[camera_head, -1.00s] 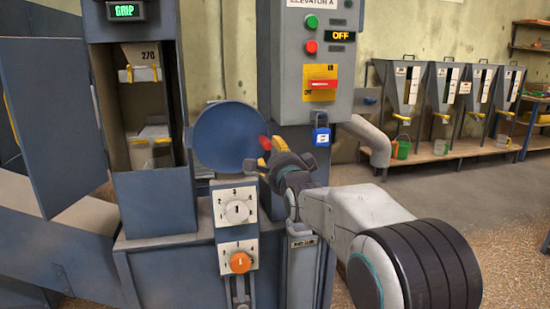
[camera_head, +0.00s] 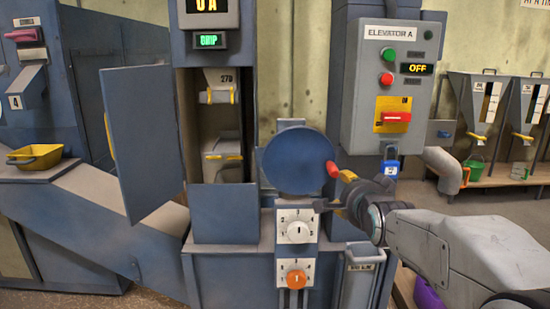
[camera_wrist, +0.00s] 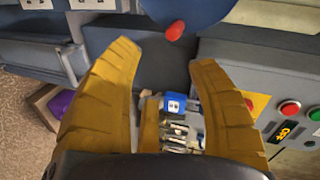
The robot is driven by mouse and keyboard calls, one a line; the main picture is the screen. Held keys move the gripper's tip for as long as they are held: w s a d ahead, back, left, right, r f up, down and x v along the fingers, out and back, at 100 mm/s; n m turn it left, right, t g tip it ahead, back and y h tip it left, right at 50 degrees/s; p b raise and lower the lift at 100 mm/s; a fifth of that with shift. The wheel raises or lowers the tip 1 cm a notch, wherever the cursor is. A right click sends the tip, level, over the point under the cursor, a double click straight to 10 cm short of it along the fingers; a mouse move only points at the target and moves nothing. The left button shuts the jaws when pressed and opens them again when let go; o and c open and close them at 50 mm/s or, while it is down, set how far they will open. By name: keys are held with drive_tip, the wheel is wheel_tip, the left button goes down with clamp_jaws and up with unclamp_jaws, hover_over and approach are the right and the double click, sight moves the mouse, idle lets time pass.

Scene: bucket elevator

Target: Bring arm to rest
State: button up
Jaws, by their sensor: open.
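My gripper (camera_head: 335,190) is open and empty. In the head view it is at the end of my arm, just below and right of the blue round handwheel (camera_head: 292,162) and its red knob (camera_head: 332,169). In the wrist view my yellow fingers (camera_wrist: 165,85) are spread wide. The red knob (camera_wrist: 175,31) shows beyond the fingertips, with a gap between. A blue padlock (camera_wrist: 176,104) shows between the fingers. My arm reaches in from the lower right of the head view.
The Elevator A control box (camera_head: 392,88) reads OFF, with a red switch handle (camera_head: 396,117). An open cabinet door (camera_head: 145,145) stands left. Below the wheel are a white dial (camera_head: 298,231) and an orange knob (camera_head: 296,279). A yellow tray (camera_head: 35,156) sits far left.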

drive_tip(key=s+r+n+g+p, duration=0.3)
drive_tip(key=s+n+g+p, duration=0.2)
drive_tip(key=s+p, duration=0.6)
drive_tip(key=s+r+n+g+p, duration=0.3)
drive_tip(key=s+n+g+p, duration=0.3)
drive_tip(key=s, duration=1.8)
drive_tip(key=n+p, duration=0.3)
drive_tip(key=p, duration=0.2)
drive_tip(key=shift+s+a+r+n+p, duration=0.25)
drive_tip(key=shift+r+n+p, duration=0.1)
drive_tip(key=shift+n, duration=0.05)
drive_tip(key=shift+d, duration=0.1)
